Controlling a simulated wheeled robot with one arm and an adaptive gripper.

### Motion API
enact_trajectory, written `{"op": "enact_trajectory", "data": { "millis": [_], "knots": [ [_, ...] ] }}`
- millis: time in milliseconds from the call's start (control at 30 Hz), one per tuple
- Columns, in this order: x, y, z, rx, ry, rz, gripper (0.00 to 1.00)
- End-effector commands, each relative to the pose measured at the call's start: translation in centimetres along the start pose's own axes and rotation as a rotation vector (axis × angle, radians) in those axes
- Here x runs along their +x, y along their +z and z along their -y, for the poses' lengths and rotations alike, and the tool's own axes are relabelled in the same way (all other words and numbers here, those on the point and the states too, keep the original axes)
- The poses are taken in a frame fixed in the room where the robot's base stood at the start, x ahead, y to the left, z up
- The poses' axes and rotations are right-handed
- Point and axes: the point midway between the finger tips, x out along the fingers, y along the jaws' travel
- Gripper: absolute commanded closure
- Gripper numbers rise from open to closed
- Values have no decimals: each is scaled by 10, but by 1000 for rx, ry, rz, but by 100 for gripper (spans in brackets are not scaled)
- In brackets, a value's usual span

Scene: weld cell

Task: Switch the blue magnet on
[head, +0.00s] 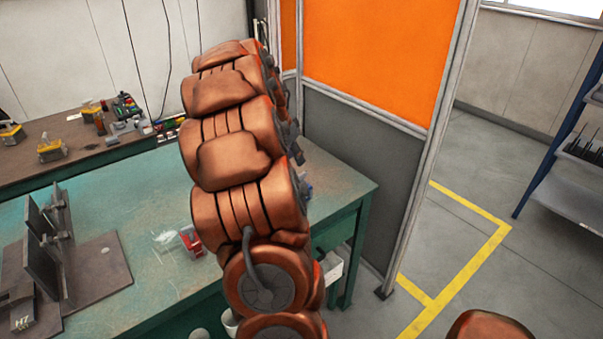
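My copper-coloured arm rises through the middle of the head view and covers part of the green workbench (110,215). My gripper does not show; no fingers can be made out. I cannot make out a blue magnet for certain. A small bluish thing (307,184) peeks out at the right edge of my arm, over the bench's right part, mostly hidden and too small to tell what it is. No switch or lever of a magnet can be seen.
Dark upright steel plates (42,258) stand on the bench at the left. A small red bin (191,239) sits beside my arm. A brown bench (85,152) with tools is behind. An orange screen (370,55) borders the bench. Floor at right is clear before blue shelving (548,165).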

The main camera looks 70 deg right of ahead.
Motion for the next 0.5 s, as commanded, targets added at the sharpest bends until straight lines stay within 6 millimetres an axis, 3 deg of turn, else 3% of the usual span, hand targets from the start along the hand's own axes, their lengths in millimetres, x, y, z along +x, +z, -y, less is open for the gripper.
{"op": "enact_trajectory", "data": {
  "millis": [267, 500],
  "knots": [
    [20, -1, 0, 2, 2, 2, 65],
    [55, 0, -1, 1, 3, 4, 65]
  ]
}}
